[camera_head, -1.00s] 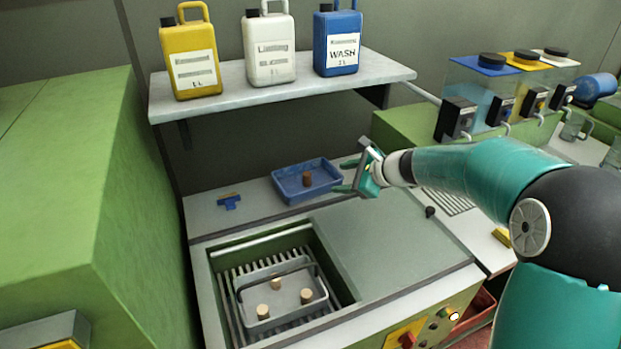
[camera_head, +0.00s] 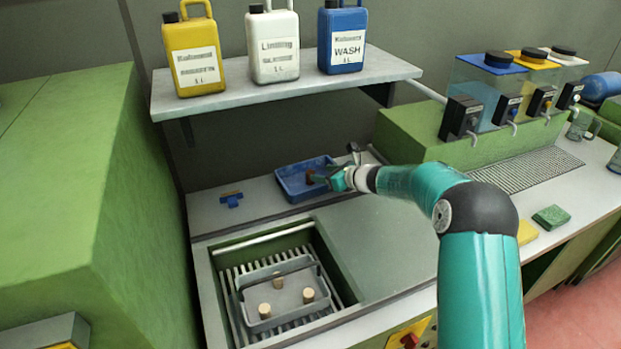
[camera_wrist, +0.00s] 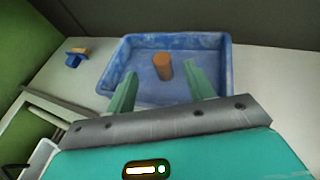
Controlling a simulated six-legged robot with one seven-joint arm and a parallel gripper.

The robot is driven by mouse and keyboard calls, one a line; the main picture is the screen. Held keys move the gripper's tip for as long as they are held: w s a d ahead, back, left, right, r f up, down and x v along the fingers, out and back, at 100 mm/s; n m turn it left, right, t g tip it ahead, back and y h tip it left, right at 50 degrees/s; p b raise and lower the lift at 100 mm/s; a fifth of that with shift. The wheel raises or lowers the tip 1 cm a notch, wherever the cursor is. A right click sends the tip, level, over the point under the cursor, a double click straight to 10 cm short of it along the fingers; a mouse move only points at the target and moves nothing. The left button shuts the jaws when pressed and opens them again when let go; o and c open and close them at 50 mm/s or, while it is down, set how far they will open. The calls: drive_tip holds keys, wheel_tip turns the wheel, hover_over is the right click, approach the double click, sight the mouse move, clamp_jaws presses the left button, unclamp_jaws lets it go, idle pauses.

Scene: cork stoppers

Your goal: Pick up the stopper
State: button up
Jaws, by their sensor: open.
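A brown cork stopper (camera_head: 310,176) stands in the blue tray (camera_head: 290,195) on the counter. In the wrist view the stopper (camera_wrist: 162,66) stands upright inside the blue tray (camera_wrist: 122,50), just beyond my fingertips and roughly centred between them. My gripper (camera_head: 324,180) reaches over the tray's right side, and it also shows in the wrist view (camera_wrist: 160,82). Its two fingers are apart with nothing between them. In the head view the fingers partly overlap the stopper's right side. Three lighter stoppers (camera_head: 308,295) stand in a grey handled tray (camera_head: 262,325) within the sunken basin.
A blue and yellow tool (camera_head: 231,198) lies left of the blue tray. A shelf (camera_head: 280,88) with yellow, white and blue jugs hangs above. The grey counter (camera_head: 375,245) in front of the tray is clear. A green sponge (camera_head: 551,217) lies at right.

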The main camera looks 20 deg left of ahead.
sight(311, 172)
drive_tip(key=x, duration=0.5)
drive_tip(key=shift+w+a+f, duration=0.25)
drive_tip(key=shift+f, duration=0.1)
drive_tip(key=c, duration=1)
